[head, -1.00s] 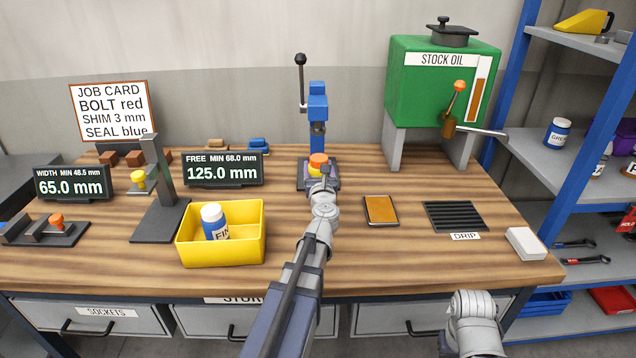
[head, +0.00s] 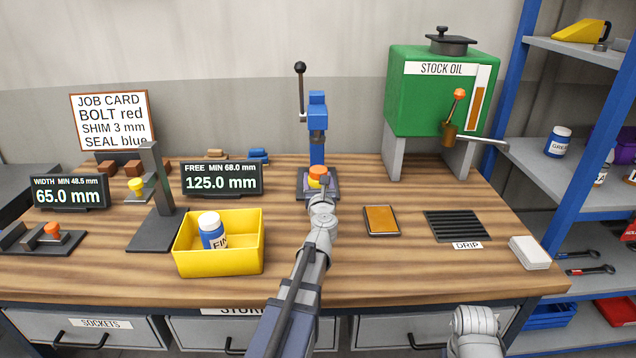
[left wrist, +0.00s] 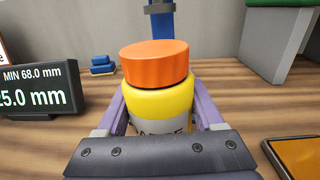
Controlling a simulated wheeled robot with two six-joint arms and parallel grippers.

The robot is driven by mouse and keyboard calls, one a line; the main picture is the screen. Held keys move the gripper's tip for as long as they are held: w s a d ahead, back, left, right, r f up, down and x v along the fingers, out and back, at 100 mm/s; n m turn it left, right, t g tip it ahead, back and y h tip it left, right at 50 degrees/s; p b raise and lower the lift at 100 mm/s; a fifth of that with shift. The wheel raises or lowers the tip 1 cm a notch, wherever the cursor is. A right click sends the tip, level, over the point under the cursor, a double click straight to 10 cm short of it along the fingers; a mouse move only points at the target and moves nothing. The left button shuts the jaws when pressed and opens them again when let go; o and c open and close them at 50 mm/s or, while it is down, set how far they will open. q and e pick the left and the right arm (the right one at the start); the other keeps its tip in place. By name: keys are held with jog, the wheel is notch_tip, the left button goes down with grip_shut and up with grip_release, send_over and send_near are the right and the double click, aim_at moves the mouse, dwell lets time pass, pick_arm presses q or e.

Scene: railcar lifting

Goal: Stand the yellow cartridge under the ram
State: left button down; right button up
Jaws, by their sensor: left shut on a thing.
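The yellow cartridge (left wrist: 160,102) has an orange cap and stands upright between the purple fingers of my left gripper (left wrist: 158,115), which is shut on it. In the head view the cartridge (head: 316,183) shows small, at the base of the blue press, partly hidden by my left wrist. The ram (head: 317,138) is on the blue press column, just behind and above the cap. In the left wrist view the press column (left wrist: 161,22) rises behind the cartridge. I cannot tell whether the cartridge touches the dark press plate (head: 334,193). My right gripper is out of view.
An orange-brown pad (head: 381,219), drip grate (head: 457,226) and green oil tank (head: 430,100) are right. Clear bench lies in front.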

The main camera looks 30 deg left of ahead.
aim_at(316, 158)
pick_arm(q)
jog(key=shift+w+a+f+b, duration=0.25)
jog(key=shift+w+a, duration=0.2)
jog(key=shift+w, duration=0.3)
jog(key=shift+w+a+f+b, duration=0.25)
jog(key=shift+w+a, duration=0.2)
jog(key=shift+w, duration=0.3)
jog(key=shift+x, duration=5.45)
jog(key=shift+d+f+b, duration=0.15)
jog(key=shift+f+b, duration=0.25)
jog(key=shift+f, duration=0.1)
jog(key=shift+f, duration=0.15)
jog(key=shift+s+d+f+b, duration=0.1)
jog(key=shift+f+b, duration=0.05)
jog(key=shift+b, duration=0.3)
jog(key=shift+c, duration=1.9)
grip_release()
jog(key=shift+o, duration=0.7)
jog(key=shift+f, duration=0.15)
jog(key=shift+o, duration=1.2)
